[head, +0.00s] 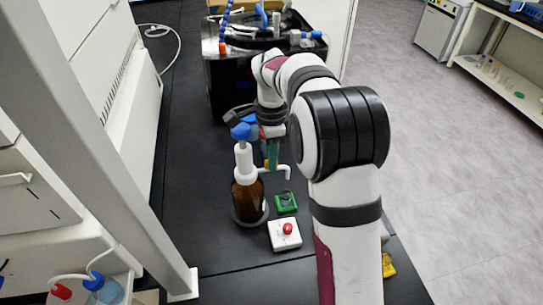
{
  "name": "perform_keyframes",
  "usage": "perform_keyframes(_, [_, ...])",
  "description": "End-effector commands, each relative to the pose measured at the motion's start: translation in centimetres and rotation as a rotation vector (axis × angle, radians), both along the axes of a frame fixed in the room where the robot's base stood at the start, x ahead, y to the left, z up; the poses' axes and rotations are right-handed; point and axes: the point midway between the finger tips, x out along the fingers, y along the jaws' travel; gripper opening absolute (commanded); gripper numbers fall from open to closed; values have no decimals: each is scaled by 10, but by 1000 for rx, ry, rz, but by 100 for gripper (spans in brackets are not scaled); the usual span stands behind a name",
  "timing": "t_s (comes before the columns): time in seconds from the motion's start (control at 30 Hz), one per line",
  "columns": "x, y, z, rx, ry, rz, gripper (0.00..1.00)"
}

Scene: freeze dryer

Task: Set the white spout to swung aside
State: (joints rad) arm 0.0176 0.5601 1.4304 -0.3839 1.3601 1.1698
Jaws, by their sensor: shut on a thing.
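A brown bottle (247,198) stands upright on the black bench with a white dispenser head (244,158) and a blue top (241,131). Its white spout (287,170) reaches out to the right, with its tip bent down. My gripper (271,165) points down just right of the dispenser head, its green fingers shut on the spout. The fingertips are small here, and they cover part of the spout's middle.
A white box with a red button (285,235) and a green box (286,202) sit right of the bottle. A grey post (95,130) rises at the left. Bare bench lies left of the bottle.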

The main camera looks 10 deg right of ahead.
Motion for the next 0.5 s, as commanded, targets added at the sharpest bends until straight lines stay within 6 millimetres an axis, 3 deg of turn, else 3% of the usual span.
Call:
perform_keyframes(0.27, [-4,0,2,0,-4,-67,0])
perform_keyframes(0.5, [-15,2,1,0,-4,-246,0])
